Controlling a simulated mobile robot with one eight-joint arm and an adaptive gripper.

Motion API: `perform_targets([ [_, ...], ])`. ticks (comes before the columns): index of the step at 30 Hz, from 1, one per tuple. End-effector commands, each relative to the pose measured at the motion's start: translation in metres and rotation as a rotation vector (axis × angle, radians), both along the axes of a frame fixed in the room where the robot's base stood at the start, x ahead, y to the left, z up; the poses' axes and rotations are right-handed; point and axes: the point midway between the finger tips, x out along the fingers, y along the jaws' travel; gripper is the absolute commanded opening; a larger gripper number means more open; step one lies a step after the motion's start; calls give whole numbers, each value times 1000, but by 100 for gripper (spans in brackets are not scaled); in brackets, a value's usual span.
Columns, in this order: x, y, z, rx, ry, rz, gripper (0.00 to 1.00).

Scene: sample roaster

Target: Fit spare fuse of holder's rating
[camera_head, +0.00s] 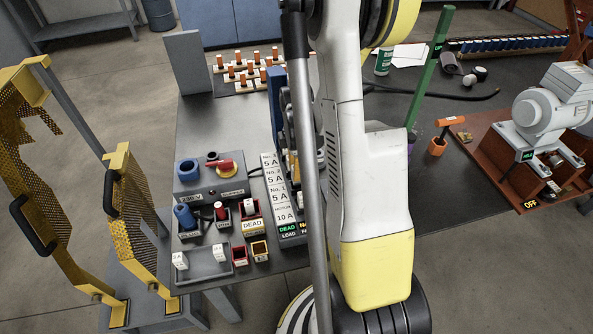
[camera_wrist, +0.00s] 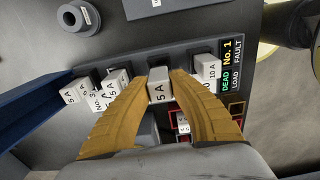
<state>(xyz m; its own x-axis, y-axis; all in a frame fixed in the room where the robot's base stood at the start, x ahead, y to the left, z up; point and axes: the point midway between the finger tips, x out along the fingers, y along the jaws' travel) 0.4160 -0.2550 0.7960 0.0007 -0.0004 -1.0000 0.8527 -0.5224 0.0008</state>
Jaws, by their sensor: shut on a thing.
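In the wrist view my gripper (camera_wrist: 160,76) has its two yellow fingers shut on a white block marked 5 A (camera_wrist: 157,92). The block is at the fuse board (camera_wrist: 228,75), in line with its other blocks; I cannot tell whether it is seated or lifted. Other white blocks marked 5 A (camera_wrist: 117,85) are to the left, and one marked 10 A (camera_wrist: 210,70) is to the right.
A motor (camera_head: 541,105) stands right. Yellow mesh guards (camera_head: 133,220) stand left.

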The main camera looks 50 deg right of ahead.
Motion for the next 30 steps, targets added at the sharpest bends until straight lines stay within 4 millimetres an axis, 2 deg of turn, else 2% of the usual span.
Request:
perform_targets([
  [8, 0, 0, -1, 0, 0, 0, 0],
  [30, 0, 0, -23, 0, 0, 0, 0],
])
